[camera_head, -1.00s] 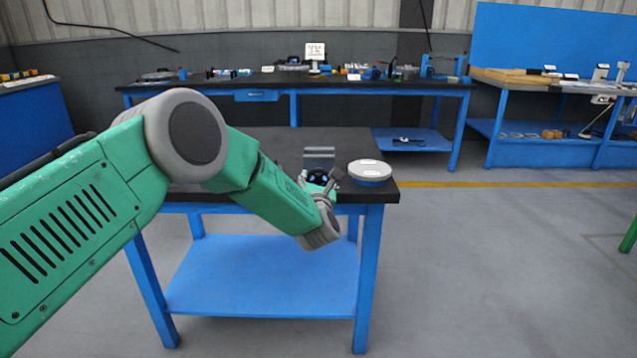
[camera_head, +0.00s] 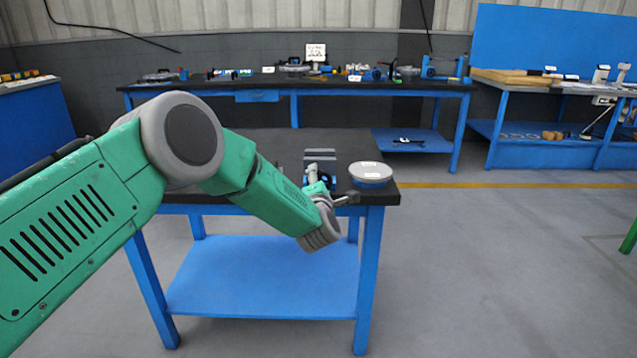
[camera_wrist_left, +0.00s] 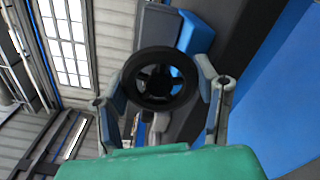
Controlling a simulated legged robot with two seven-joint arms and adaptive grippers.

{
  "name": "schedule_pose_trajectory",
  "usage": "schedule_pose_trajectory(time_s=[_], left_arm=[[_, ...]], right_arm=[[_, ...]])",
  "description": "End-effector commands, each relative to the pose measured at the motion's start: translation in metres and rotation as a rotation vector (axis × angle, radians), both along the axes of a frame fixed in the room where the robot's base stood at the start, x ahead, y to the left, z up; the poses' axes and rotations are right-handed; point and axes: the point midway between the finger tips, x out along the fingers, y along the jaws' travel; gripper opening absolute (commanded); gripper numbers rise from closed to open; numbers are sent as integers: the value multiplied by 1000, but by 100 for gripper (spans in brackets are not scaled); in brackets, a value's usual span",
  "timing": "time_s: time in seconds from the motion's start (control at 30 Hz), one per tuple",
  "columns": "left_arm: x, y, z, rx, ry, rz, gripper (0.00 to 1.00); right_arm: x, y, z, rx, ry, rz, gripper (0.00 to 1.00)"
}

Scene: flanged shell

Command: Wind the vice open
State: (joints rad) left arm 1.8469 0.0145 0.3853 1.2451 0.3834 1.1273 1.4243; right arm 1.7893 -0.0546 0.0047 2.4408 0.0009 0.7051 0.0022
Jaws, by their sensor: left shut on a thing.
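The vice (camera_head: 319,154) stands near the front edge of the dark-topped bench, its grey jaw plates uppermost and blue parts below. My left gripper (camera_head: 331,187) is in front of it, with one finger upright and the other pointing right. In the left wrist view a round black part of the vice's handle (camera_wrist_left: 160,103) sits between the two fingers of my left gripper (camera_wrist_left: 162,82). The gripper is shut on it. A blue part of the vice (camera_wrist_left: 197,33) shows behind. My gripper hides most of the handle in the head view. My right gripper is out of view.
A cluttered long bench (camera_head: 425,87) stands behind, and another (camera_head: 560,88) at right.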

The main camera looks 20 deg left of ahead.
Motion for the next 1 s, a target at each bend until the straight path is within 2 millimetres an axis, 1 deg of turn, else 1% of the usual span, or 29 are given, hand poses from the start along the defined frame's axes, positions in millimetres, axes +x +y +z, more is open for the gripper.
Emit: schedule_pose_trajectory(time_s=[0.03, 1.0], left_arm=[[-2, -1, -4, 49, 24, -2, 26], [-3, 2, -5, 935, 282, -1, 26]], right_arm=[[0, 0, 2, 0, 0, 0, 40], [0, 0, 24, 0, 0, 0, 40]])
